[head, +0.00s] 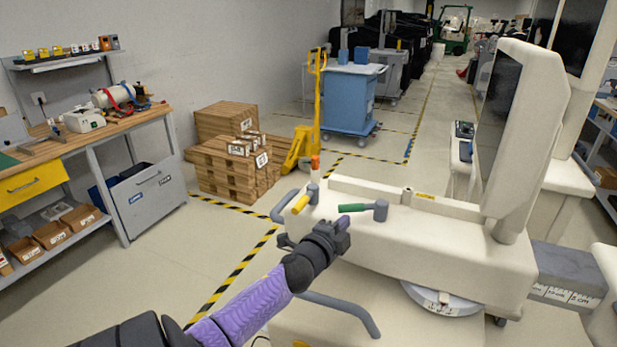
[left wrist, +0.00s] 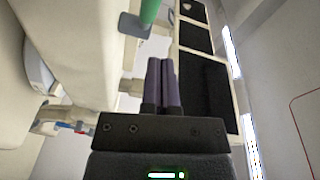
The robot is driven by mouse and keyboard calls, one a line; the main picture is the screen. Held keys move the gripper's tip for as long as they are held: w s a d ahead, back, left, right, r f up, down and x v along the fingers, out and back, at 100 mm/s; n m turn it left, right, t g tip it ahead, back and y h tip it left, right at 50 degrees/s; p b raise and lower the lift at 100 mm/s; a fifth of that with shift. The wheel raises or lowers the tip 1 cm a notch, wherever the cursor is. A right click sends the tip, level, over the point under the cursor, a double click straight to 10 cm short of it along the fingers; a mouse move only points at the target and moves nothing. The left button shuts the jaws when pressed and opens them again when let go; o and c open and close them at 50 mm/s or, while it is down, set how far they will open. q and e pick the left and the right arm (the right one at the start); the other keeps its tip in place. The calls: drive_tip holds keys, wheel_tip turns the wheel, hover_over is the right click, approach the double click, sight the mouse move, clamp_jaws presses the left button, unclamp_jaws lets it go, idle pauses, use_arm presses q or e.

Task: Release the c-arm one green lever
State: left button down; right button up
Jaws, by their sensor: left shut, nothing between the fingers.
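The green lever (head: 352,208) lies across the top of the white c-arm body (head: 430,245), its handle pointing left from a grey hub (head: 380,210). A yellow lever (head: 304,202) sits to its left. My left gripper (head: 342,225) is shut and empty, with its fingertips close to the free end of the green handle. I cannot tell whether they touch. In the left wrist view the two fingers (left wrist: 161,65) are together, and the green lever (left wrist: 150,10) shows at the top edge, beyond the tips. My right gripper is not in view.
A large monitor (head: 520,130) rises from the right of the c-arm. Grey handrails (head: 335,308) curve along its near left side. A workbench (head: 90,135) and pallets (head: 232,165) stand at left, a blue cart (head: 345,98) farther back. The striped floor between is open.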

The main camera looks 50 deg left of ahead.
use_arm(q)
drive_tip(key=s+a, duration=0.3)
drive_tip(key=s, duration=0.4)
drive_tip(key=shift+s+a, duration=0.2)
drive_tip(key=shift+a, duration=0.2)
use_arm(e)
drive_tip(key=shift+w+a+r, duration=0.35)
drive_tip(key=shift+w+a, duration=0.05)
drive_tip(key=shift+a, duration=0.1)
use_arm(q)
drive_tip(key=shift+f, duration=0.15)
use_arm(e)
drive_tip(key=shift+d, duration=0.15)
